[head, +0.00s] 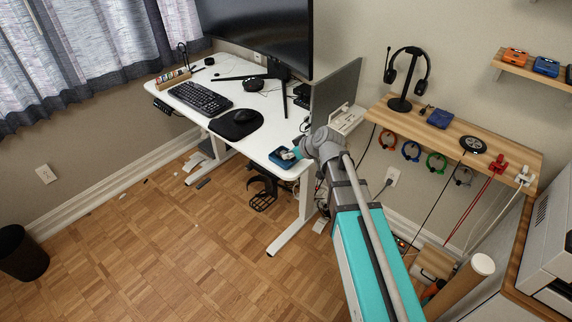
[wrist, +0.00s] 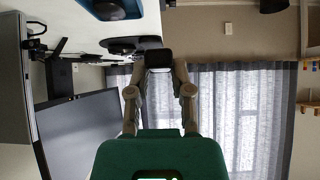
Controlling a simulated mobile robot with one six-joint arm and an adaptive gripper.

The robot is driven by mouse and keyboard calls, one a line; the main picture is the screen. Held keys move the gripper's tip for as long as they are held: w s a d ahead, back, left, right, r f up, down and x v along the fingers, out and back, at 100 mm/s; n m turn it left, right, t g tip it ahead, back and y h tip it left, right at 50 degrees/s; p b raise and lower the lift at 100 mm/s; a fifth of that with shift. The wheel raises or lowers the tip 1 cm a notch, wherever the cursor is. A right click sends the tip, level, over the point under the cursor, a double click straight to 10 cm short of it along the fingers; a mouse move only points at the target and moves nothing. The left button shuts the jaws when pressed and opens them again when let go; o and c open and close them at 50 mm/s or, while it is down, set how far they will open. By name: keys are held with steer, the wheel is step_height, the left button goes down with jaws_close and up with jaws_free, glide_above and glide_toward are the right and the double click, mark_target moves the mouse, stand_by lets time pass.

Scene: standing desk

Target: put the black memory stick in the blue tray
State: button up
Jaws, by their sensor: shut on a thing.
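My gripper (wrist: 161,68) is shut on a small black block, the black memory stick (wrist: 158,58), held between the fingertips in the wrist view. In the head view my gripper (head: 296,153) is at the right front corner of the white desk, and the stick cannot be made out there. The blue tray (head: 281,163) lies on that corner, right beside my gripper, with something pale over or in it. It also shows at the top edge of the wrist view (wrist: 125,6), apart from the stick, with a dark shape in it.
The white desk (head: 258,140) also bears a keyboard (head: 200,97), a mouse (head: 243,115) on a dark pad and a monitor (head: 260,35). A grey divider (head: 335,92) stands at its right edge. A wooden shelf (head: 450,130) with a headset stand is to the right.

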steer(key=w+f+b, duration=0.2)
steer(key=w+a+f+b, duration=0.1)
steer(key=w+f, duration=0.1)
steer(key=w+a+f+b, duration=0.1)
steer(key=w+f+b, duration=0.1)
steer(key=shift+w+f+b, duration=0.15)
steer(key=shift+w+b, duration=0.2)
steer(key=shift+w+a+f+b, duration=0.1)
steer(key=shift+w+f+b, duration=0.35)
steer(key=shift+f+b, duration=0.15)
step_height(320, 180, down, 2)
steer(key=shift+f+b, duration=0.1)
steer(key=shift+b, duration=0.95)
steer(key=shift+s+f, duration=0.1)
steer(key=shift+f, duration=0.05)
steer(key=shift+s+b, duration=0.15)
steer(key=shift+b, duration=0.25)
